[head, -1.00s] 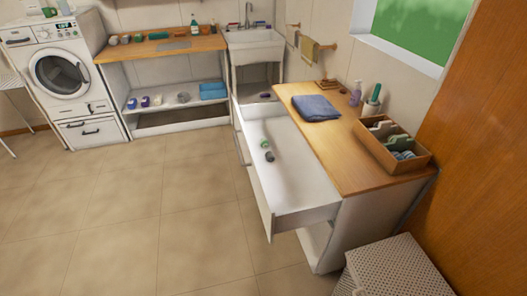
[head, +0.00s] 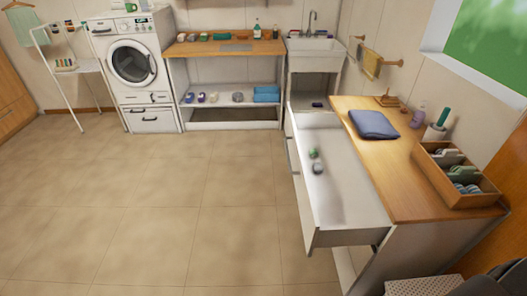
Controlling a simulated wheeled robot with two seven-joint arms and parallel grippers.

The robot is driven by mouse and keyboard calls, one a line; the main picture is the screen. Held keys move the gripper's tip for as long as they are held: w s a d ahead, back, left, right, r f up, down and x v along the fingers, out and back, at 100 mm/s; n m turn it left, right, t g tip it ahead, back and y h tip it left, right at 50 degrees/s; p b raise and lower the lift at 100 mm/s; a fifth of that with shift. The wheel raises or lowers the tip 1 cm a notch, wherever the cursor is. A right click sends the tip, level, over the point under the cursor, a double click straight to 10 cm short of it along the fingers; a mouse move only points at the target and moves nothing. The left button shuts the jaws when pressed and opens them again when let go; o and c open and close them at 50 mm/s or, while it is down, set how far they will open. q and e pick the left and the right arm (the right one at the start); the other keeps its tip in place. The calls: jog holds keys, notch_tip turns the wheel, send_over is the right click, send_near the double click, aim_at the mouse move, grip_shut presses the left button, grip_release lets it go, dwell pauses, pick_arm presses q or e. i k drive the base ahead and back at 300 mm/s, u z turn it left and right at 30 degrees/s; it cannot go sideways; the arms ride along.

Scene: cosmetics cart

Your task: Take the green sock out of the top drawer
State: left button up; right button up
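The top drawer (head: 338,209) of the wooden-topped cabinet on the right is pulled open. Inside it lies a small green item (head: 313,153), which looks like the green sock, near the drawer's left side. A small grey item (head: 317,168) lies just in front of it. The rest of the drawer floor looks bare. Neither of my grippers shows in the head view.
A folded blue cloth (head: 373,124) and a wooden box (head: 455,176) with rolled items sit on the cabinet top (head: 400,190). A woven basket (head: 425,286) stands at the bottom right. The tiled floor (head: 150,215) left of the drawer is clear.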

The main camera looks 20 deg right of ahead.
aim_at(314, 153)
jog(key=u, duration=0.15)
jog(key=i, duration=3.5)
jog(key=z, duration=4.15)
jog(key=i, duration=0.1)
jog(key=u, duration=0.5)
